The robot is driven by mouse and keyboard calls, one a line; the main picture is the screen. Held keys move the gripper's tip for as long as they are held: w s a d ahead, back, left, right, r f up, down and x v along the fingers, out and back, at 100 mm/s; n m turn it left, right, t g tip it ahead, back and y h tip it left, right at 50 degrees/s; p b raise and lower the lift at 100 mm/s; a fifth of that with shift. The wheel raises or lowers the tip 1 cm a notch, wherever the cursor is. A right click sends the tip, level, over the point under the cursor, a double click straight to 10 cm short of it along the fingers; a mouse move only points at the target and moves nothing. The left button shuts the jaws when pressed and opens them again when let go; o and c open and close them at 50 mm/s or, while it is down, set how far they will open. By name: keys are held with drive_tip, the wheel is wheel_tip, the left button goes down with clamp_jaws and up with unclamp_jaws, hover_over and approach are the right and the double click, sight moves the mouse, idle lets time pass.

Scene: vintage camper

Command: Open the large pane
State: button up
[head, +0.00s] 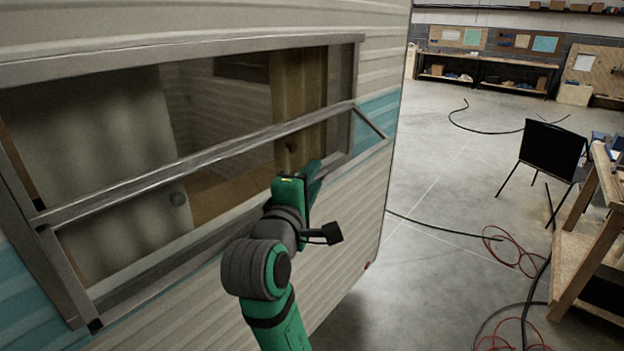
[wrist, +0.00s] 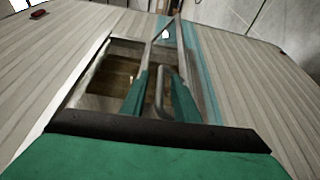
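The camper window has a metal-framed lower pane (head: 200,160), the larger-looking framed section. Its lower edge stands out from the wall at a slant while its top edge stays near the window frame. My gripper (head: 312,172) is in front of the pane's lower right part, close to its bottom rail. In the wrist view, the green fingers of my gripper (wrist: 160,82) are spread apart. A grey curved bar (wrist: 160,95), like a handle, lies between them with gaps visible on both sides. Whether a finger touches the pane is hidden.
The ribbed camper wall (head: 330,225) surrounds the window and ends at a corner on the right. Black and red cables (head: 515,250) lie on the floor. A black chair (head: 550,150) and a wooden workbench (head: 590,240) stand right. The floor between is mostly clear.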

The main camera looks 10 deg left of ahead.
drive_tip(key=s+a, duration=0.1)
drive_tip(key=s, duration=0.9)
drive_tip(key=shift+s, duration=0.3)
drive_tip(key=s+d+f+m+g+y, duration=0.1)
drive_tip(key=s+d+f+m+y, duration=0.15)
drive_tip(key=f, duration=1.35)
drive_tip(key=s+d+f+m+g+y, duration=0.1)
drive_tip(key=s+f+m, duration=0.25)
drive_tip(key=f, duration=1.35)
drive_tip(key=s+d+f+m, duration=0.2)
drive_tip(key=s+f+m, duration=0.1)
drive_tip(key=s+f, duration=0.3)
drive_tip(key=s+d+f+m, duration=0.3)
drive_tip(key=s, duration=0.5)
drive_tip(key=s+d+m+h, duration=0.1)
drive_tip(key=s+d+m, duration=0.1)
drive_tip(key=s, duration=0.5)
drive_tip(key=s+d+f+m, duration=0.1)
drive_tip(key=s+d+m, duration=0.1)
drive_tip(key=s, duration=0.6)
drive_tip(key=shift+m+h, duration=0.35)
drive_tip(key=shift+m, duration=0.35)
drive_tip(key=shift+w, duration=0.1)
